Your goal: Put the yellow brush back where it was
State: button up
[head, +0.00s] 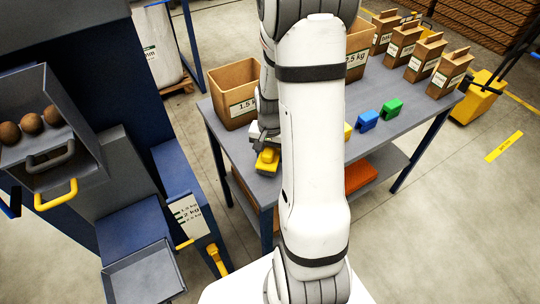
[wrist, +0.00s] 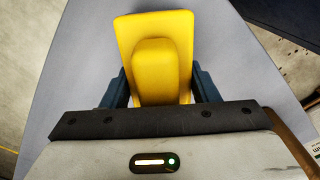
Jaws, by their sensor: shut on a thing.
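The yellow brush (head: 267,160) is at the left front part of the grey table (head: 236,145) in the head view. In the wrist view the yellow brush (wrist: 155,60) shows its flat yellow body and raised handle block, with the grey tabletop (wrist: 75,60) around it. My gripper (wrist: 160,88) is shut on the raised handle, one dark finger on each side. In the head view my gripper (head: 264,148) is partly hidden by my arm. I cannot tell whether the brush touches the tabletop.
A blue block (head: 367,121) and a green block (head: 392,108) stand on the table right of my arm, beside a mostly hidden yellow one (head: 347,132). An open cardboard box (head: 236,88) stands behind my gripper. Several paper bags (head: 426,58) line the back. The table's front right is clear.

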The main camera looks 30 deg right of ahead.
jog(key=shift+f, duration=0.75)
jog(key=shift+f, duration=0.25)
jog(key=o, duration=1)
jog(key=shift+r, duration=0.1)
